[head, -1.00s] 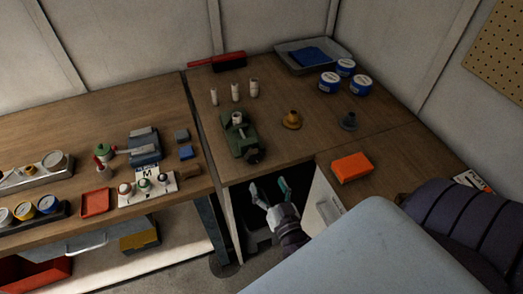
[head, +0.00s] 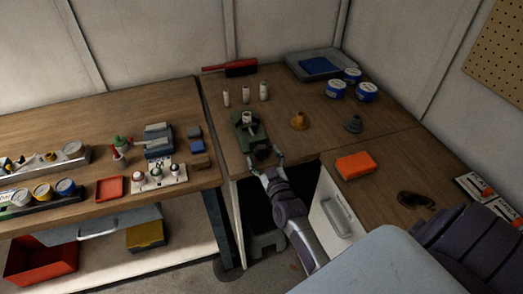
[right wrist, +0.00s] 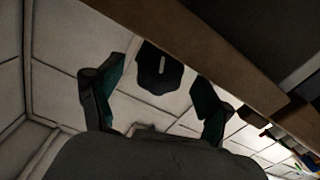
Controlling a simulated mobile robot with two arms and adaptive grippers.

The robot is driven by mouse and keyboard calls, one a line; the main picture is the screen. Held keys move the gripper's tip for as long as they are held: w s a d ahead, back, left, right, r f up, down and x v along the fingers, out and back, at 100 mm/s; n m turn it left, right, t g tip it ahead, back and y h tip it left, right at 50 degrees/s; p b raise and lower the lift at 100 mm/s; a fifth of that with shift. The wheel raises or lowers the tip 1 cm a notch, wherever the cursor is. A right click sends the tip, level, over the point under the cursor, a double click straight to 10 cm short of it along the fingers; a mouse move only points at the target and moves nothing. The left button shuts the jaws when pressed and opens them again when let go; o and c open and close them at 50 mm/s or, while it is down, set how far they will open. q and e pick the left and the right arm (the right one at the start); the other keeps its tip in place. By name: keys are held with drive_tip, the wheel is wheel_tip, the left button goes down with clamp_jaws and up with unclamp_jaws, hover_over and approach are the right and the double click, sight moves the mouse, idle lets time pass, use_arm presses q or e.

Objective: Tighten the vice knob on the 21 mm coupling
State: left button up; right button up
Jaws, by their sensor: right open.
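The green vice (head: 241,132) stands on the corner workbench, with a pale coupling (head: 247,118) upright in its jaws. Its dark knob (head: 261,155) is at the near end, by the bench's front edge. In the right wrist view the dark lobed knob (right wrist: 158,72) has a light bar in its middle. My right gripper (head: 266,160) is open, with its fingers on either side of the knob; in the wrist view the gripper (right wrist: 157,92) shows gaps between fingers and knob. I cannot tell whether the knob is fully between the pads. My left gripper is out of view.
The bench edge (right wrist: 190,40) passes close to the right finger. Several pale tubes (head: 245,94) stand behind the vice. A brass fitting (head: 299,121) and a dark fitting (head: 353,124) stand to its right. An orange block (head: 354,166) lies nearer. An open cabinet space is below.

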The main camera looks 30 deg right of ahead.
drive_tip(key=shift+x, duration=1.2)
drive_tip(key=shift+f, duration=0.1)
drive_tip(key=c, duration=1.2)
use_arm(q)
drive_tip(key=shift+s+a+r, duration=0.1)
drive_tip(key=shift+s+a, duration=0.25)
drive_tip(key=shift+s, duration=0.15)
use_arm(e)
drive_tip(key=m, duration=0.2)
drive_tip(key=shift+m, duration=0.4)
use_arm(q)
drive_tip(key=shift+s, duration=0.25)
use_arm(e)
drive_tip(key=shift+m, duration=2.1)
